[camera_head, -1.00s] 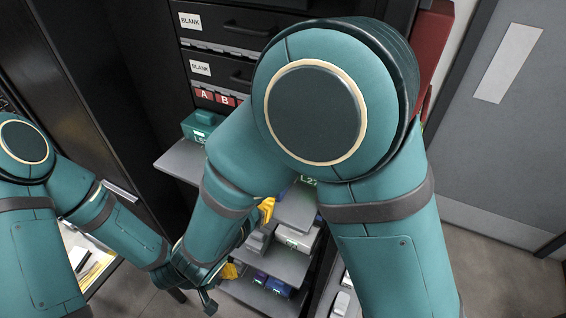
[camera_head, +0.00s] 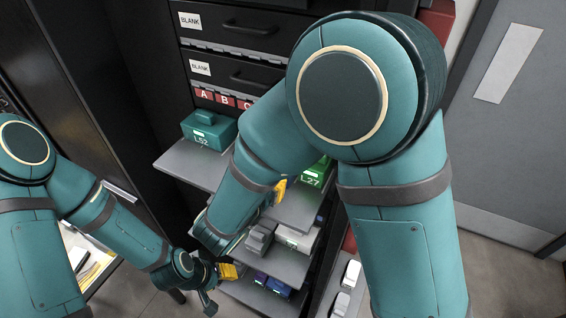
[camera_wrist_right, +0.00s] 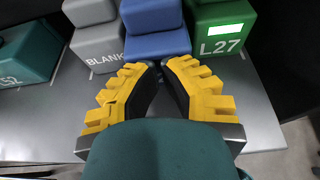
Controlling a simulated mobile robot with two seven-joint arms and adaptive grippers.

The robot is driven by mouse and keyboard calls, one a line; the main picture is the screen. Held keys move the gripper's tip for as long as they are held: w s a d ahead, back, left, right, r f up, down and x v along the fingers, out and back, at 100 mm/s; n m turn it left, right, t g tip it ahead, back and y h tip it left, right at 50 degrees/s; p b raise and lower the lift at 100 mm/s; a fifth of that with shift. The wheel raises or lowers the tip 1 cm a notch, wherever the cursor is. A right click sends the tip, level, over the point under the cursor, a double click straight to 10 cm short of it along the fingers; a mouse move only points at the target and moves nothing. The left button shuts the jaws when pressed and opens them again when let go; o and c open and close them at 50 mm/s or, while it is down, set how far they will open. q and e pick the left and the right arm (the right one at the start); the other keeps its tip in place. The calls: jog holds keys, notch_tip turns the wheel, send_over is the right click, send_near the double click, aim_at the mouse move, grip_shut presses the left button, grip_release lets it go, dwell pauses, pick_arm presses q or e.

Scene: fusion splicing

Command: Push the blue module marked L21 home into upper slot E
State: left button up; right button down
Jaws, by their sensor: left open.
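The blue module (camera_wrist_right: 156,30) shows in the right wrist view, between a grey BLANK module (camera_wrist_right: 97,43) and the green L27 module (camera_wrist_right: 220,35). Its marking is not readable here, and in the head view my right arm hides it. My right gripper (camera_wrist_right: 160,68) has its yellow fingertips just before the blue module's lower front edge, with a narrow gap between them; I cannot tell if they touch it. A yellow part of this gripper shows in the head view (camera_head: 280,189). My left gripper (camera_head: 230,271) is open and low by the lower shelf, apart from the blue module.
A teal L52 module (camera_head: 209,128) sits on the upper shelf (camera_head: 188,165) at the left, below red slot labels A, B and C (camera_head: 225,99). Grey and blue modules (camera_head: 272,284) sit on the lower shelves. A dark cabinet stands at the left, a grey door at the right.

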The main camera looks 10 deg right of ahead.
jog(key=shift+w+d, duration=0.95)
jog(key=shift+w, duration=0.3)
jog(key=shift+s+a+b, duration=0.1)
jog(key=shift+s+a, duration=0.7)
jog(key=shift+s, duration=0.3)
jog(key=shift+s+a+b, duration=0.15)
jog(key=shift+s+a, duration=0.65)
jog(key=shift+s, duration=0.25)
jog(key=shift+s+a+b, duration=0.1)
jog(key=shift+s+a, duration=0.7)
jog(key=shift+s, duration=0.3)
